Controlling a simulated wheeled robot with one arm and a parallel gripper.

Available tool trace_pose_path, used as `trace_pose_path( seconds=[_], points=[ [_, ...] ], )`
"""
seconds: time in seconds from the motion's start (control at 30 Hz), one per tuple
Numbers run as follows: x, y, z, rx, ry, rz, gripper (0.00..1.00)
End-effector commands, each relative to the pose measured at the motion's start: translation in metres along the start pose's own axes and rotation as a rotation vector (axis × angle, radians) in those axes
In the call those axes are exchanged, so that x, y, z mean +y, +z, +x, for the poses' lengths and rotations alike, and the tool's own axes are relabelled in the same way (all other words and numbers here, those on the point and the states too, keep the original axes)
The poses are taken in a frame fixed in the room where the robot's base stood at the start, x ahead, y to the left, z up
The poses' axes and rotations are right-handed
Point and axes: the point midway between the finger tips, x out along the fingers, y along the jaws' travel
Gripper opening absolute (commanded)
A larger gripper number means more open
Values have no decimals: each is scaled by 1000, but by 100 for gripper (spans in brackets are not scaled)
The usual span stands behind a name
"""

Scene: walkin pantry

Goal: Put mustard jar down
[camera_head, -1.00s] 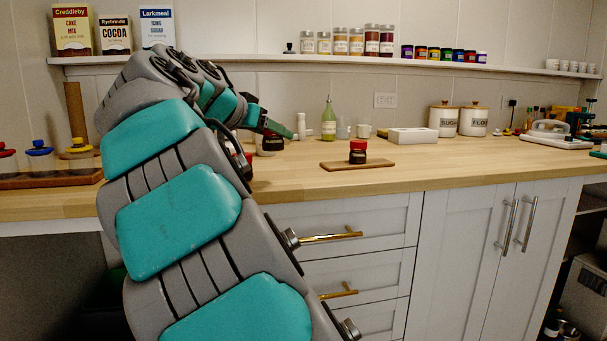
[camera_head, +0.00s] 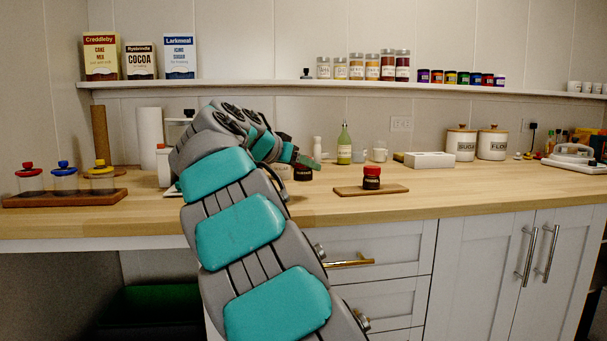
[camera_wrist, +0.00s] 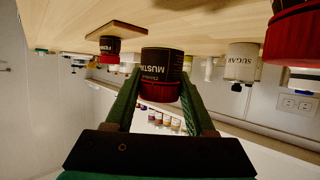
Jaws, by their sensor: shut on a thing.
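The mustard jar (camera_wrist: 162,66) has a dark body, a red lid and a MUSTARD label. It fills the middle of the upside-down wrist view. My gripper (camera_head: 303,160) has its green fingers shut on both sides of it, near the lid. The jar appears upright and close to the wooden counter (camera_head: 470,198); I cannot tell whether it touches. In the head view a dark jar (camera_head: 303,173) shows by my fingers, but I cannot tell whether it is the held one.
A similar red-lidded jar (camera_head: 371,177) stands on a small wooden board (camera_head: 348,190). Another red-lidded jar (camera_wrist: 294,40) is close at the wrist view's right edge. A green bottle (camera_head: 344,148), white box (camera_head: 430,160) and canisters (camera_head: 461,144) stand behind. The right front counter is clear.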

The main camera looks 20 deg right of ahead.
Motion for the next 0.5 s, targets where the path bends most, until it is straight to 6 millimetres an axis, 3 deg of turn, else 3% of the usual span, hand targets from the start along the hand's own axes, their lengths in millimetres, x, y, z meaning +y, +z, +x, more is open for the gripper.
trace_pose_path(
  seconds=[0.2,0.5],
  points=[
    [-18,-8,25,-2,1,1,2],
    [-28,-12,38,1,0,0,2]
  ],
)
